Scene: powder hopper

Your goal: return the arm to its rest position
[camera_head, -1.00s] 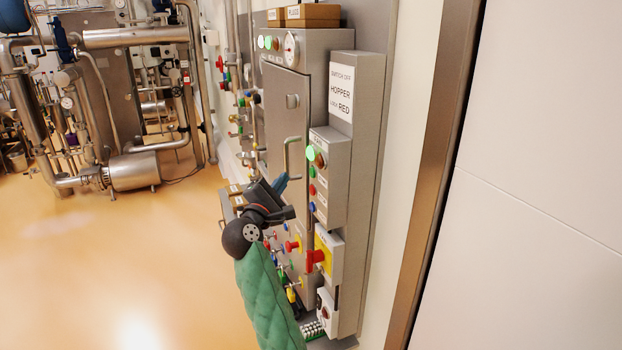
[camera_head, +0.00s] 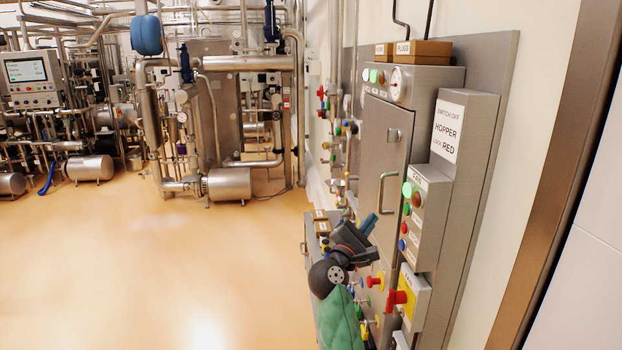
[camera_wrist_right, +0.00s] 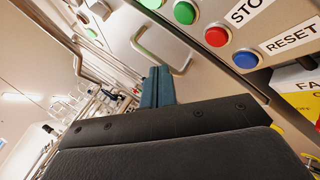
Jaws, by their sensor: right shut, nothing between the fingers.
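My right arm, with its green sleeve (camera_head: 337,318), comes up from the bottom of the head view. Its black right gripper (camera_head: 368,225) has blue fingers and stands in front of the grey hopper cabinet (camera_head: 384,150). The fingers are shut and empty. In the right wrist view the blue fingers (camera_wrist_right: 157,88) point up toward the cabinet door handle (camera_wrist_right: 162,45); I cannot tell whether they touch it. My left gripper is not in view.
A button box (camera_head: 426,215) with a lit green button and a yellow box with a red switch (camera_head: 397,299) stand close right of the gripper. A HOPPER label (camera_head: 447,130) is above. Steel pipework (camera_head: 230,183) stands at the back. Open floor (camera_head: 150,260) lies left.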

